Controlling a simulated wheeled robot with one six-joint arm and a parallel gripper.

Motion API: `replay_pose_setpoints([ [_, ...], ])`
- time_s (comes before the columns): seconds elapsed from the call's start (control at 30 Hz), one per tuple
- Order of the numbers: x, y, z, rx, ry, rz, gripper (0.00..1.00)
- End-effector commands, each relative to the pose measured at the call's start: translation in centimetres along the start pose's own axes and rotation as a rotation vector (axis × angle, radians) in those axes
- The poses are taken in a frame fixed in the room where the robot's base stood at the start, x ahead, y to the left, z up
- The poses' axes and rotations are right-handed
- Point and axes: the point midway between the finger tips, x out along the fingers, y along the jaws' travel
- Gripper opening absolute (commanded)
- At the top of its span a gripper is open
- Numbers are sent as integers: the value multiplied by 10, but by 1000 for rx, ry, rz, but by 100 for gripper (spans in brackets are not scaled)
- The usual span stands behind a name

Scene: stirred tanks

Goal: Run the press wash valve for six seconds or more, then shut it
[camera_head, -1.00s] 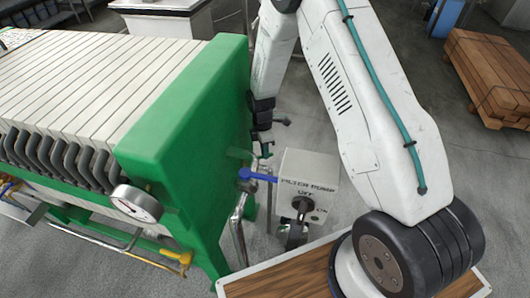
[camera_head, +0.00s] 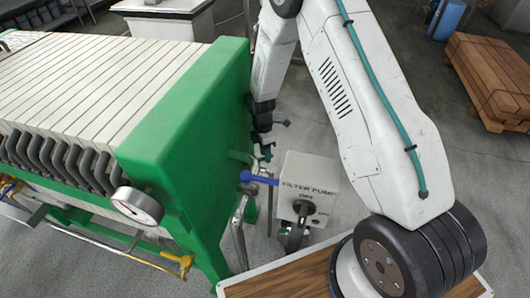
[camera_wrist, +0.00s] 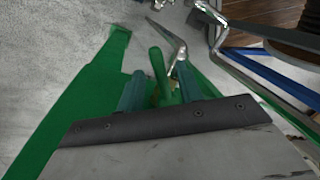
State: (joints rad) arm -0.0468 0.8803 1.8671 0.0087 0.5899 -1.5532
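The green filter press end frame (camera_head: 190,130) stands left of my arm. A blue lever handle (camera_head: 258,178) sits beside its right face, close to the pump box. A short green handle (camera_head: 240,157) shows just above it, and in the wrist view a green bar (camera_wrist: 158,70) lies between my fingers. My gripper (camera_head: 266,152) is beside the press, just above the blue lever. In the wrist view the teal fingers of my gripper (camera_wrist: 160,87) stand apart on either side of the green bar, with small gaps visible. No wash valve label is readable.
The filter pump box (camera_head: 309,178) with a dark knob is close to the right of my gripper. A pressure gauge (camera_head: 137,206) and a yellow handle (camera_head: 178,260) are at the press front.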

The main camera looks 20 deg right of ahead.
Motion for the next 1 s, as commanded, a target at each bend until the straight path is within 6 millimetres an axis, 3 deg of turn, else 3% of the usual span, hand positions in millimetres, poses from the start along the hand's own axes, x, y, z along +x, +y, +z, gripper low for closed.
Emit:
replay_pose_setpoints([
  [0.17, -9, 0, 0, 0, 0, 2, 36],
  [0.6, -73, 1, 0, 0, 0, 2, 36],
  [0.93, -78, 0, 0, 0, 0, 0, 36],
  [1.0, -78, 0, 1, 1, 0, 0, 19],
])
